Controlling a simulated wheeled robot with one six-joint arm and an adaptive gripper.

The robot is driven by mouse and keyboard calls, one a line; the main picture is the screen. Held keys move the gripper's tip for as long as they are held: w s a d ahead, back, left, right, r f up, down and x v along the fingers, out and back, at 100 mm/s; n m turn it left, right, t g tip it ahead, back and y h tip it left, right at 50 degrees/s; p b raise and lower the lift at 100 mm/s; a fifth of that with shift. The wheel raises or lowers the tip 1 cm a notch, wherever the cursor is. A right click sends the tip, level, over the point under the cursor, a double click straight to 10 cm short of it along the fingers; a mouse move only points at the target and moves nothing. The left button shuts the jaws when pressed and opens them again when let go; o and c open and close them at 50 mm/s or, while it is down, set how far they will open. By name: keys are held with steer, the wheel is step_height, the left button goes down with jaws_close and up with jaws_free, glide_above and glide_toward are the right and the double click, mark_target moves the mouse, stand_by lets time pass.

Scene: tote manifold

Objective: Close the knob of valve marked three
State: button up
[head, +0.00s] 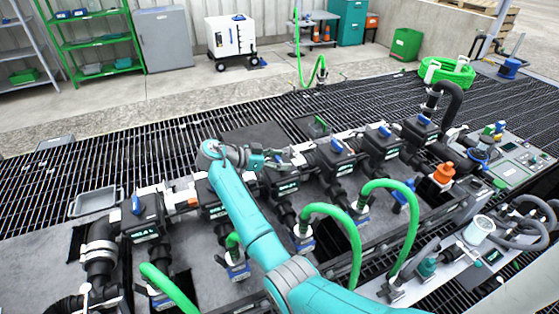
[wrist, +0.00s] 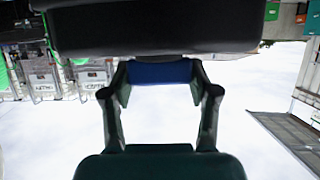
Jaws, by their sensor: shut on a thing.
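A row of black valves with blue knobs runs along the manifold in the head view. My gripper (head: 285,160) is at the third valve from the left (head: 286,188), whose small green label is too small to read. In the wrist view my gripper (wrist: 160,88) is shut on a blue knob (wrist: 160,73), with a finger on each side of it. A dark body spans the top of that view above the knob. In the head view the gripper and arm hide most of this knob, so its turn angle cannot be told.
Neighbouring valves carry blue knobs, at left (head: 135,205) and right (head: 337,146). Green hoses (head: 330,212) arch in front of the row. An orange fitting (head: 444,171) stands at right. Dark grating (head: 60,170) lies behind, and open concrete floor (head: 180,95) beyond.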

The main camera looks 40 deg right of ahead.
mark_target(280, 160)
steer(key=shift+f, duration=0.1)
steer(key=o, duration=1.2)
steer(key=shift+c, duration=0.2)
step_height(280, 160, up, 10)
steer(key=shift+r, duration=0.1)
